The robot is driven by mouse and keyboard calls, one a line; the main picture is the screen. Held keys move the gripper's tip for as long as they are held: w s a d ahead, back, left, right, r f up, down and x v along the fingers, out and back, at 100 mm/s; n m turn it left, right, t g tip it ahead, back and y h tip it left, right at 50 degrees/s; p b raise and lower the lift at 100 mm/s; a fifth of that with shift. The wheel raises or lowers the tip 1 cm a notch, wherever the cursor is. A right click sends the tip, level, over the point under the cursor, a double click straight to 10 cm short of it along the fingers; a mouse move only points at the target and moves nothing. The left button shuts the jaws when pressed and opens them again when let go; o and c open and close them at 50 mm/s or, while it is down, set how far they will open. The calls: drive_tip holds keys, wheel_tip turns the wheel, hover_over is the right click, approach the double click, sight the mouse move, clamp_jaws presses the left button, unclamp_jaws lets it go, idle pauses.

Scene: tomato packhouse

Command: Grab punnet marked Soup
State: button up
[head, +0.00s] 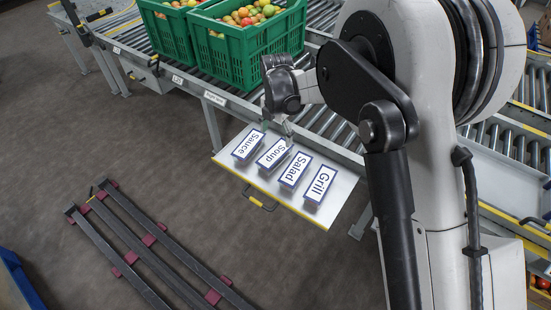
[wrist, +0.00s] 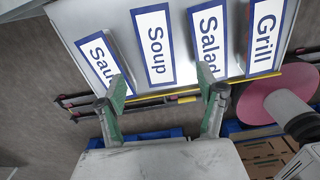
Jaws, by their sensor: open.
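The Soup punnet (head: 273,154) shows a white label with a blue border and lies on a pale metal shelf (head: 345,186) with a yellow front edge. It stands second from the left in a row, between Sauce (head: 248,145) and Salad (head: 295,170), with Grill (head: 320,184) at the right end. In the wrist view the Soup label (wrist: 154,45) lies ahead of and between the fingertips. My gripper (wrist: 162,82) is open and empty, its green-padded fingers overlapping the Sauce and Salad labels in the picture. In the head view my wrist partly hides the gripper.
Green crates (head: 233,58) of tomatoes stand on the roller conveyor (head: 328,120) behind the shelf. The neighbouring punnets sit close on both sides of Soup. Dark rails (head: 140,240) lie on the floor at left. A pink disc (wrist: 262,108) shows at right in the wrist view.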

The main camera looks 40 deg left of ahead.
sight(275, 153)
wheel_tip(275, 153, down, 6)
drive_tip(key=shift+f+b, duration=0.2)
drive_tip(key=shift+b, duration=0.5)
drive_tip(key=f, duration=0.1)
drive_tip(key=f+b, duration=0.1)
drive_tip(key=f, duration=0.1)
drive_tip(key=f+b, duration=0.1)
drive_tip(key=f, duration=0.1)
drive_tip(key=shift+a, duration=0.25)
drive_tip(key=c, duration=1.3)
drive_tip(key=shift+r, duration=0.1)
drive_tip(key=shift+c, duration=0.2)
